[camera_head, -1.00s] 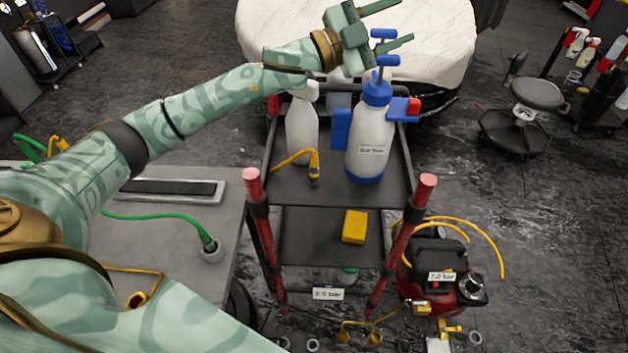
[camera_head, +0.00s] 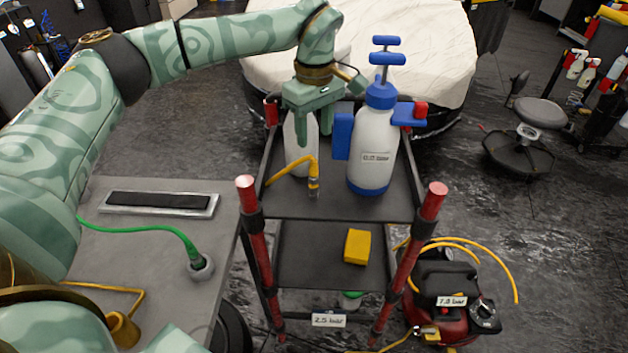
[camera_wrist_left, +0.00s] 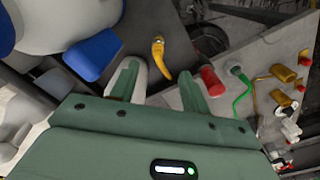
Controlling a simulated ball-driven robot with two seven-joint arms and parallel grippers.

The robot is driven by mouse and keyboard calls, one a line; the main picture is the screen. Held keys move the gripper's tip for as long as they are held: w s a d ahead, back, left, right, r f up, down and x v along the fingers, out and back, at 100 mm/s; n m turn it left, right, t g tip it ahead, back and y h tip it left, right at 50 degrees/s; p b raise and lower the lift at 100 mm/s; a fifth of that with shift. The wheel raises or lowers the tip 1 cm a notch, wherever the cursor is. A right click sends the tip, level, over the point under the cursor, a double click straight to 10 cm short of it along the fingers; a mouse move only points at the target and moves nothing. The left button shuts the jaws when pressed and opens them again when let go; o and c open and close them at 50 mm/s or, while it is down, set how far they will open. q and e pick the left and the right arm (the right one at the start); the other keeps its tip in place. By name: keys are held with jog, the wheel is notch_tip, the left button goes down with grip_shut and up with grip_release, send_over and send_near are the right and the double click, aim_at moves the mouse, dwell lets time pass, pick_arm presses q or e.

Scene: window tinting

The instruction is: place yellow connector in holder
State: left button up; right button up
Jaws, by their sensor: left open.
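The yellow connector (camera_head: 313,182) is the end of a bent yellow hose on the cart's upper shelf, beside the white bottle. It also shows in the left wrist view (camera_wrist_left: 158,58), beyond and between my fingertips. My left gripper (camera_head: 318,118) is open and empty, pointing down above the shelf near the connector, apart from it. Both fingers show in the left wrist view (camera_wrist_left: 158,78). A round grey holder (camera_head: 201,270) on the left table has the green connector (camera_head: 195,251) in it. A brass cup-shaped piece (camera_head: 123,328) lies nearer, by a yellow hose. My right gripper is not in view.
A blue-and-white pump sprayer (camera_head: 374,150) stands just right of the gripper, and a white bottle (camera_head: 297,150) stands behind it. Red cart posts (camera_head: 252,230) rise at the front. A yellow block (camera_head: 357,246) lies on the lower shelf. A red compressor (camera_head: 450,300) stands right.

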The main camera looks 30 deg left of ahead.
aim_at(313, 174)
pick_arm(q)
notch_tip(313, 174, down, 8)
jog(key=shift+w+r+b, duration=0.1)
jog(key=shift+b, duration=0.4)
jog(key=f, duration=0.5)
jog(key=shift+w+a+f+b, duration=0.1)
jog(key=shift+w+a+b, duration=0.15)
jog(key=shift+b, duration=0.15)
jog(key=shift+s, duration=0.1)
grip_shut()
